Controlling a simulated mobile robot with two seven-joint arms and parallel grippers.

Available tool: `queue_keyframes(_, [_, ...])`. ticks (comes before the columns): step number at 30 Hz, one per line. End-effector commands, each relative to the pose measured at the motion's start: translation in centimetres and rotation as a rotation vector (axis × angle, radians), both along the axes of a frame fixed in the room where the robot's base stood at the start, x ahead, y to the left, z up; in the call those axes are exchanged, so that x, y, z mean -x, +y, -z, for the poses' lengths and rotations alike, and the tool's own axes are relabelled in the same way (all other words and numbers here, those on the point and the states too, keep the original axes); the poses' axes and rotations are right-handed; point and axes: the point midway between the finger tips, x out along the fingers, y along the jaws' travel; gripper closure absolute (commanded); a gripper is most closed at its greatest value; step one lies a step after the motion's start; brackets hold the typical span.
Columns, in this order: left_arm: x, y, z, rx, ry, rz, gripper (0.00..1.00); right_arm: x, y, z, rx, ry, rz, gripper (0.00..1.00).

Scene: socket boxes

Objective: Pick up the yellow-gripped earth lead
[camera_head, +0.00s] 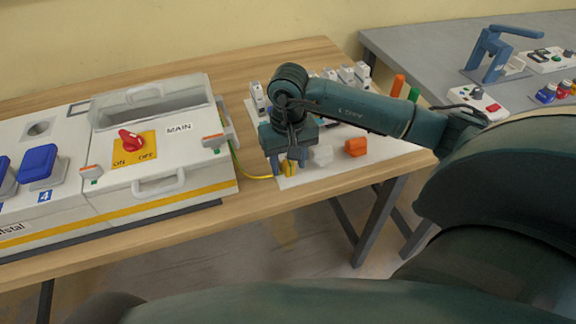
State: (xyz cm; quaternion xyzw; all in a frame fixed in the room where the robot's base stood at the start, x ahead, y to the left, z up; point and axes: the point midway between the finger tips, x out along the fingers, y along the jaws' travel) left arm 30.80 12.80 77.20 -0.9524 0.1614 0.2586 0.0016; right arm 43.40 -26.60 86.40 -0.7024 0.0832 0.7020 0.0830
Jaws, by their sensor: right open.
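The earth lead's yellow grip (290,168) stands on the front left part of a white board, directly below my right gripper (287,168). Its yellow-green cable (249,176) curves left toward the side of the white socket box. My right gripper points down with its jaws open, at the yellow grip. The fingers partly cover the grip, and I cannot tell whether they touch it. My left gripper is not in view.
The white socket box (190,196) with a red switch (131,140) stands left on the wooden table (262,207). On the white board (330,172) are an orange block (355,147) and a white block (322,155). A grey table (420,50) stands behind right.

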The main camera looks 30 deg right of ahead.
Motion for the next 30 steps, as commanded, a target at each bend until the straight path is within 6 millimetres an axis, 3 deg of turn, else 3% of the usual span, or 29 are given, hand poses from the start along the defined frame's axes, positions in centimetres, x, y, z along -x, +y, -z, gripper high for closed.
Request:
queue_keyframes(18, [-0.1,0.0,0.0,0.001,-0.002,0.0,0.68,0.0,0.0,-0.1,0.0,0.0,0.0,1.0])
queue_keyframes(26, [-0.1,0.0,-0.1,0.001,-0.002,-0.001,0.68,0.0,0.0,-0.2,0.0,-0.001,0.0,1.0])
queue_keyframes(30, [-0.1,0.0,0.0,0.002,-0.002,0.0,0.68,-0.1,0.0,-1.5,-0.001,-0.004,0.0,1.0])
